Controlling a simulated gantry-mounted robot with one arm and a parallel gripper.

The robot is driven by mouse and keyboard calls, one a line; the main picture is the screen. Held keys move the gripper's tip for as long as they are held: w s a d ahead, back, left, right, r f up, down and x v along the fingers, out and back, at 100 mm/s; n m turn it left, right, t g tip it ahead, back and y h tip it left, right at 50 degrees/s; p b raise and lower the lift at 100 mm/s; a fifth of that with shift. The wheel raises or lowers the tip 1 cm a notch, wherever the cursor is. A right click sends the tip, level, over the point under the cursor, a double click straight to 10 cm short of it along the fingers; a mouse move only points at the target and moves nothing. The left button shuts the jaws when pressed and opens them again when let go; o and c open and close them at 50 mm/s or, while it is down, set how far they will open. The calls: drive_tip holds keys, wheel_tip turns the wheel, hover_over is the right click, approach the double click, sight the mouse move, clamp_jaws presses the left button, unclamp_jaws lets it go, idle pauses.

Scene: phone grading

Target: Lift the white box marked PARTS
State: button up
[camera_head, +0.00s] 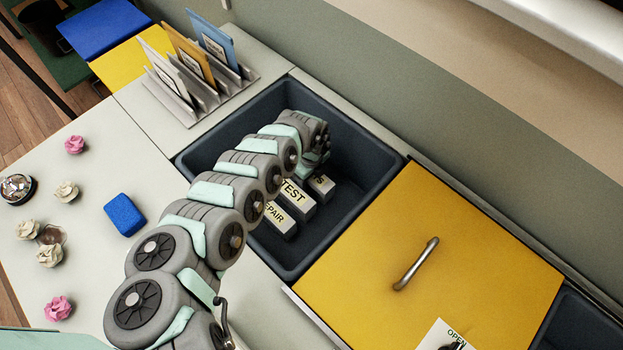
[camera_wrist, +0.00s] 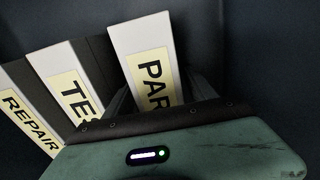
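The white box marked PARTS (camera_wrist: 145,65) stands in the dark bin, with only "PAR" of its yellow label readable in the wrist view. My gripper (camera_wrist: 163,95) is over this box, with one grey finger on each side. The fingers look spread, with a narrow gap on the right side.
The TEST box (camera_head: 294,195) and REPAIR box (camera_head: 277,218) stand left of the PARTS box. The dark bin (camera_head: 372,170) has walls all around and free floor to the right. A yellow lid (camera_head: 450,215) with a handle lies right of it. A rack (camera_head: 215,95) of envelopes stands behind left.

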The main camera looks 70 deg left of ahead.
clamp_jaws()
idle(0.5)
drive_tip(key=shift+r, duration=0.1)
